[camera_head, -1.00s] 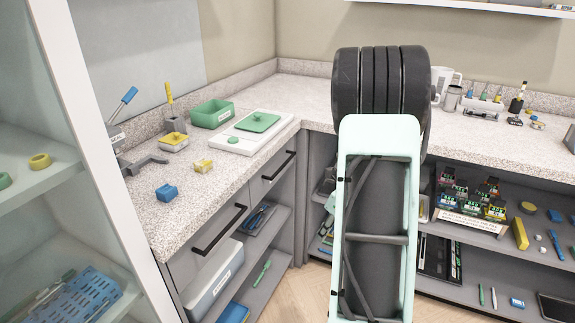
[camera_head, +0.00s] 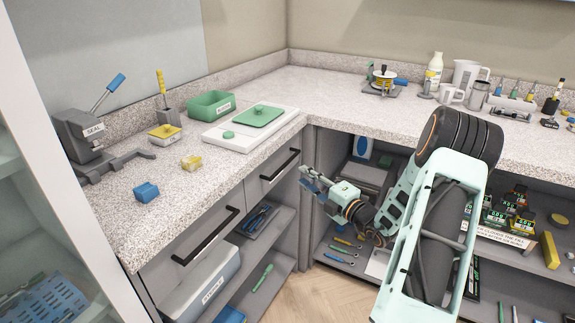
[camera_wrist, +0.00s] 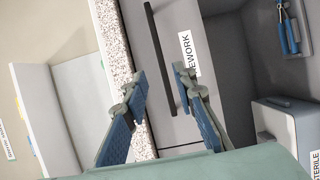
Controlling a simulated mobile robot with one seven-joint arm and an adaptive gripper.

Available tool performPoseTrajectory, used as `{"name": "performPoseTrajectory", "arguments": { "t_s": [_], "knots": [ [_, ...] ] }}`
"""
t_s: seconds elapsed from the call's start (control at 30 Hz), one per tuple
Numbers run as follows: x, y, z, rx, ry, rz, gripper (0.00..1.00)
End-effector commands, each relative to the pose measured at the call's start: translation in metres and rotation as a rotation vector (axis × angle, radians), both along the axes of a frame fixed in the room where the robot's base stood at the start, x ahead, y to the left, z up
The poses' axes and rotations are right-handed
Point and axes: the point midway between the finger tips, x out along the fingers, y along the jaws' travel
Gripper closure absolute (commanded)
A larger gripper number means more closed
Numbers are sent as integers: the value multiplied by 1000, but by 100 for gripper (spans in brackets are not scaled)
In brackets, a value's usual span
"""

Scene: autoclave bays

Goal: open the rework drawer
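The rework drawer (camera_wrist: 151,25) is a grey front with a white REWORK label, shut under the speckled counter. Its straight black bar handle (camera_wrist: 160,50) shows in the wrist view. In the head view it appears to be the right-hand drawer (camera_head: 264,187), nearest the corner, with its handle (camera_head: 281,165). My gripper (camera_wrist: 160,88) is open and empty, its blue-padded fingers on either side of the handle's line in the wrist view. In the head view my gripper (camera_head: 308,178) is to the right of the handle, apparently still a little away. Contact is not visible.
A second drawer with a black handle (camera_head: 206,237) is to the left. Below are a sterile bin (camera_head: 205,285) and a tray of blue tools (camera_head: 258,216). A sealer (camera_head: 90,140), green bin (camera_head: 211,105) and white board (camera_head: 232,132) stand on the counter. Open shelves are to the right.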

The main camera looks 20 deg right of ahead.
Motion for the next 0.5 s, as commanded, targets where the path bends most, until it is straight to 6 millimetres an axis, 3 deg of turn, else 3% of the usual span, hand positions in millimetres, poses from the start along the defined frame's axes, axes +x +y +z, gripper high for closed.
{"name": "performPoseTrajectory", "arguments": {
  "t_s": [0.5],
  "knots": [
    [85, 25, -2, -4, 1, 5, 75]
  ]
}}
